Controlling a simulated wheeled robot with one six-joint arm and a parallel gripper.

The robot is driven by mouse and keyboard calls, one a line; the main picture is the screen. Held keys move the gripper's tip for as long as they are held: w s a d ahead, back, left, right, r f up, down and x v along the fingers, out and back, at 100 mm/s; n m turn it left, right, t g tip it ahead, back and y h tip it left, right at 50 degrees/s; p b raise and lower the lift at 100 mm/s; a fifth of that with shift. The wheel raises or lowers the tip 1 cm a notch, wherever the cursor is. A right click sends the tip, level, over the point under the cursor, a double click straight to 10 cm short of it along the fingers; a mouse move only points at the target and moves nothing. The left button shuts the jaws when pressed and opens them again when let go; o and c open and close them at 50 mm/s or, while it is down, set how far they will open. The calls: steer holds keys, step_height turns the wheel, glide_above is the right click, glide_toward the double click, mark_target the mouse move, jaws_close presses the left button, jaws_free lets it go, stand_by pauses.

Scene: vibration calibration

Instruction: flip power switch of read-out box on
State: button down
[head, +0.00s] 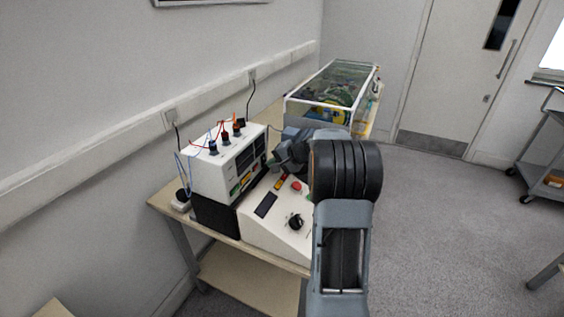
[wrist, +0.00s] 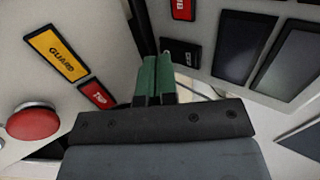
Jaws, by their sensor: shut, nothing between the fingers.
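The read-out box (head: 222,170) is a white box with dark displays on its front, standing on a black unit at the back of the bench. In the wrist view its front face (wrist: 205,25) fills the upper right, with dark panels, a red label and a black label. My gripper (wrist: 154,62) has green fingers, shut and empty, pointing at the gap between this face and the sloped console. Whether they touch anything I cannot tell. I cannot make out the power switch; the fingers may hide it. In the head view my arm hides the fingertips.
The white sloped console (head: 270,222) stands in front, with a red button (wrist: 33,120), a black knob (head: 296,222) and yellow GUARD (wrist: 56,54) and red TRIP (wrist: 98,95) labels. Leads rise from the read-out box's top. A glass-sided case (head: 318,112) stands behind.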

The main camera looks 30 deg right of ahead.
steer(key=shift+w+a, duration=0.2)
steer(key=shift+w, duration=0.1)
steer(key=shift+w+f+b, duration=0.1)
steer(key=shift+f+b, duration=0.4)
steer(key=shift+b, duration=0.65)
steer(key=shift+r+p, duration=0.35)
steer(key=shift+r, duration=0.2)
steer(key=shift+a+r+p, duration=0.1)
steer(key=shift+r+p, duration=0.25)
steer(key=shift+r, duration=0.4)
